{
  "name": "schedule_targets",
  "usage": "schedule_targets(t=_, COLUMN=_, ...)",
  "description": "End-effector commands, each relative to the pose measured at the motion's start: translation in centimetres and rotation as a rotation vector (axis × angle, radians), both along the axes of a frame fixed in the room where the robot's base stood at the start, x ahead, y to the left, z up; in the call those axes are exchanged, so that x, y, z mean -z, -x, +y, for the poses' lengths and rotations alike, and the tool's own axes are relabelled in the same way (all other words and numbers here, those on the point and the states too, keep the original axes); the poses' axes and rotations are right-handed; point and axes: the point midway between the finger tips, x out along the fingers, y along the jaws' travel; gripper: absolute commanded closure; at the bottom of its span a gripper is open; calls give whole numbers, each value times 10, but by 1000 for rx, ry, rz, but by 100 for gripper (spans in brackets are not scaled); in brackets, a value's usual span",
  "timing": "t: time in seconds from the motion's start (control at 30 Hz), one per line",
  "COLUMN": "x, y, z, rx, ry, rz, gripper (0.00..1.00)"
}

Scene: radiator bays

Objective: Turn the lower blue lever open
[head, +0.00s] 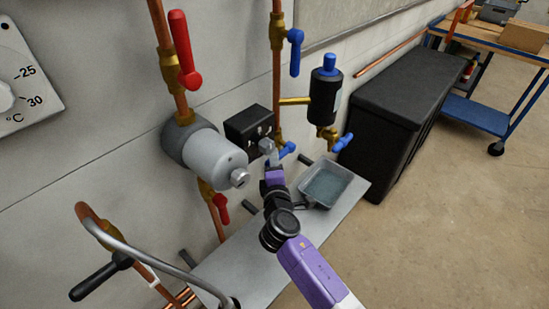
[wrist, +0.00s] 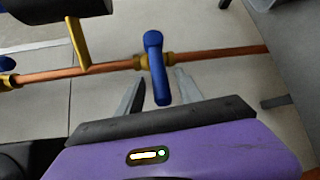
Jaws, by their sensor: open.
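The lower blue lever (wrist: 156,68) sits on a brass valve in a copper pipe in the wrist view. It lies crosswise to the pipe, its free end towards my gripper. My gripper (wrist: 160,77) is open, with one grey finger on each side of the lever and visible gaps between. In the head view the lower blue lever (head: 287,150) shows just beyond my gripper (head: 270,150), which partly hides its valve. The upper blue lever (head: 295,52) hangs higher on the same copper pipe (head: 278,95).
A black box (head: 248,128) and a grey cylinder (head: 212,160) are left of my gripper. A black canister (head: 324,95) and another blue lever (head: 343,142) are right. A grey tray (head: 327,184) sits on a shelf (head: 250,262) below. Red levers (head: 182,50) are at left.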

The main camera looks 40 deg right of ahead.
Motion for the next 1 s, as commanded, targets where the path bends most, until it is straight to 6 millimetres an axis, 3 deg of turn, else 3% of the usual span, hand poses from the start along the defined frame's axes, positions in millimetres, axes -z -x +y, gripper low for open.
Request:
schedule_targets(t=0.2, x=2, y=-15, z=-14, rx=0, ry=1, rz=-1, gripper=57)
schedule_targets(t=0.5, x=3, y=-16, z=-15, rx=-1, ry=0, rz=0, gripper=57)
schedule_targets(t=0.73, x=3, y=-16, z=-15, rx=-1, ry=-1, rz=-1, gripper=100)
schedule_targets(t=1.0, x=3, y=-16, z=-15, rx=-1, ry=-1, rz=-1, gripper=100)
